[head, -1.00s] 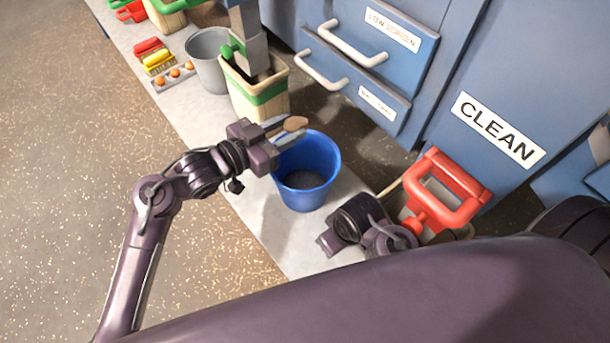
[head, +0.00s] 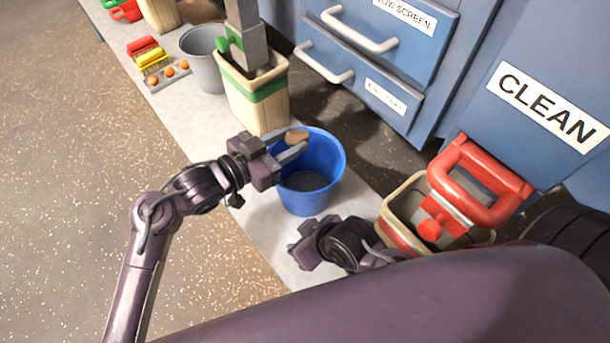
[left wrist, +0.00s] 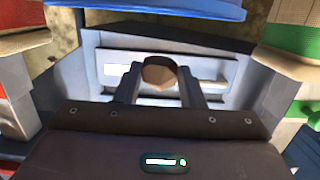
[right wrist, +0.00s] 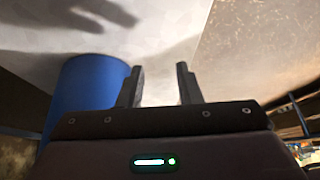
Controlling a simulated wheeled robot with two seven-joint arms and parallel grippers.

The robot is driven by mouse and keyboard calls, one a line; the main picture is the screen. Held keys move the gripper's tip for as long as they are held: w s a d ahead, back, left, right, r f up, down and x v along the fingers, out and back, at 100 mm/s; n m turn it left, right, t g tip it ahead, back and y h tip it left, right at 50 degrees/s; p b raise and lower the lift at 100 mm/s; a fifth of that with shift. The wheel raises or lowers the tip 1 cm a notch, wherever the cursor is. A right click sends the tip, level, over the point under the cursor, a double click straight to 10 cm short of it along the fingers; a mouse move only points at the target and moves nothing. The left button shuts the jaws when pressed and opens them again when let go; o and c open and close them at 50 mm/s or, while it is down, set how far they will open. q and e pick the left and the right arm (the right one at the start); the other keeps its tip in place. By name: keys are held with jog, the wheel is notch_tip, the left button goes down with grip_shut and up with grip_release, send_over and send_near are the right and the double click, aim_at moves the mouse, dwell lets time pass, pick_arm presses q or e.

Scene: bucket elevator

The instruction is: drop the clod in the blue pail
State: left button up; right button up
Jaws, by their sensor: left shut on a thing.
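The brown clod (head: 296,137) is between the fingertips of my left gripper (head: 292,146), which is shut on it. In the head view they overlap the far left rim of the blue pail (head: 308,196); their height above it is hard to judge. The clod also shows between the fingers in the left wrist view (left wrist: 160,74). The pail stands upright on the pale strip, its inside dark. My right gripper (right wrist: 155,85) is open and empty; the pail (right wrist: 85,92) is at its left in the right wrist view.
A cream bucket with a green band (head: 262,106) and a grey pail (head: 201,62) stand behind the blue pail. A cream bucket with a red handle (head: 400,222) is at right. Blue drawers (head: 358,90) line the back. A tray of small orange balls (head: 168,75) lies farther left.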

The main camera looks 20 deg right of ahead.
pick_arm(q)
jog(key=o, duration=1.1)
jog(key=shift+c, duration=0.2)
pick_arm(e)
jog(key=shift+s+d+r+g+h+p, duration=0.15)
jog(key=shift+d+g+h+p, duration=0.1)
jog(key=shift+d+p, duration=0.2)
jog(key=shift+s+d+f+g+h+p, duration=0.15)
jog(key=shift+d+g+p, duration=0.15)
jog(key=shift+d, duration=0.25)
pick_arm(q)
jog(key=v, duration=0.7)
jog(key=shift+a, duration=0.4)
pick_arm(e)
jog(key=shift+w+d+r, duration=0.1)
jog(key=shift+w, duration=0.05)
pick_arm(q)
jog(key=shift+s, duration=0.1)
